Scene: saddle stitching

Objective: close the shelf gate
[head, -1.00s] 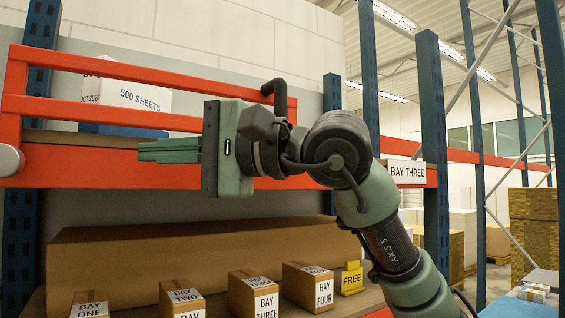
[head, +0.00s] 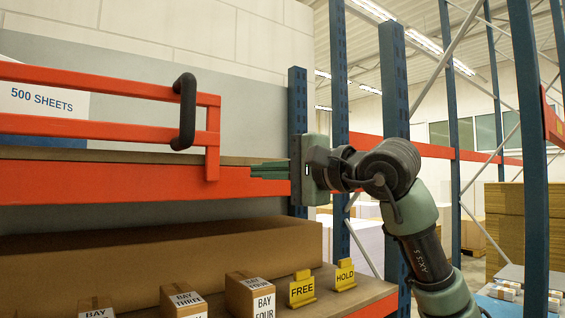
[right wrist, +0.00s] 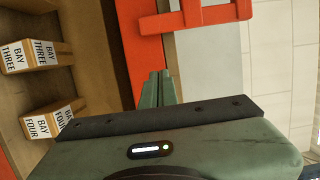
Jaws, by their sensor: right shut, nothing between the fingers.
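The shelf gate (head: 115,130) is a red-orange frame of two rails across the upper shelf. A black handle (head: 184,112) stands upright near its right end. My right gripper (head: 258,171) is shut and empty, its green fingers pointing left, in front of the shelf beam and right of the gate's end post. In the right wrist view the shut fingers (right wrist: 158,86) lie over the orange beam's edge, with the gate's end (right wrist: 195,17) ahead and apart in the picture. Whether the fingertips touch the beam cannot be told. My left gripper is out of view.
The orange shelf beam (head: 110,183) runs below the gate. A blue upright (head: 298,100) stands behind my right gripper. Below are small labelled boxes (head: 250,293), a FREE sign (head: 301,290) and a HOLD sign (head: 345,275). A 500 SHEETS pack (head: 45,102) sits behind the gate.

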